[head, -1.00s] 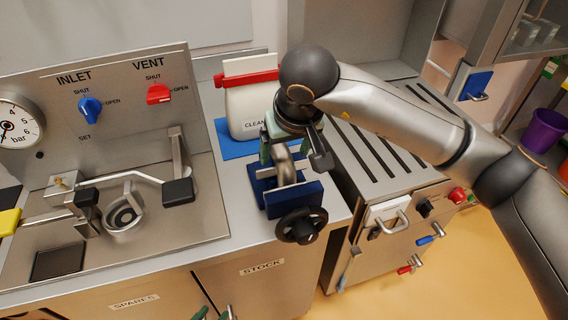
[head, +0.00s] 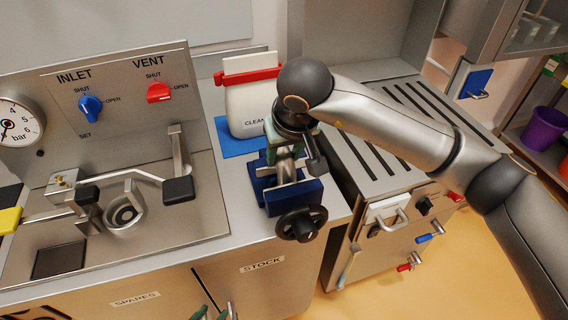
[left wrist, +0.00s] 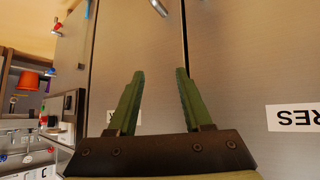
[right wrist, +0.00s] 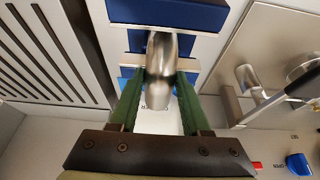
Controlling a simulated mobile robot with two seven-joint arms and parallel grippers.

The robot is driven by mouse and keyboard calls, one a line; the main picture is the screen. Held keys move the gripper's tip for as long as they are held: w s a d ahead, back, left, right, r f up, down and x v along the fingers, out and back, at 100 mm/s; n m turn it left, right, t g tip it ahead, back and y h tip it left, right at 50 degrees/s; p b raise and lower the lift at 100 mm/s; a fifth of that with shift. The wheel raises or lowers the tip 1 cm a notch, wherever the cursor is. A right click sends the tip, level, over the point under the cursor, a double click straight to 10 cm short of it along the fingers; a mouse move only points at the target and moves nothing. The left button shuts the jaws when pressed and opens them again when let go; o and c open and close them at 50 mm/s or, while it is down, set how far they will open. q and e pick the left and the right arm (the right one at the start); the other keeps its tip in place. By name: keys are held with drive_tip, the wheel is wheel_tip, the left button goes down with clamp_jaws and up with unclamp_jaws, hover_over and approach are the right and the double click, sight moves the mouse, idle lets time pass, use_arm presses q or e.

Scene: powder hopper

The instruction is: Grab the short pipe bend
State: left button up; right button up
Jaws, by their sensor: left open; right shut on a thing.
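The short pipe bend (right wrist: 160,58) is a shiny silver curved tube in the right wrist view, standing at the blue vise (right wrist: 178,14). My right gripper (right wrist: 158,88) is shut on it, with a green finger on each side. In the head view, the vise (head: 295,194) has a black handwheel in front, and my right gripper (head: 284,152) reaches down over it, hiding most of the bend. My left gripper (left wrist: 157,78) is open and empty, in front of the steel cabinet doors. Its green fingertips (head: 212,315) show at the bottom of the head view.
To the left is a panel with blue and red knobs and a pipe fixture (head: 124,213). To the right is a slotted steel unit (head: 385,130) with handles.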

clamp_jaws()
drive_tip(key=shift+r, duration=0.15)
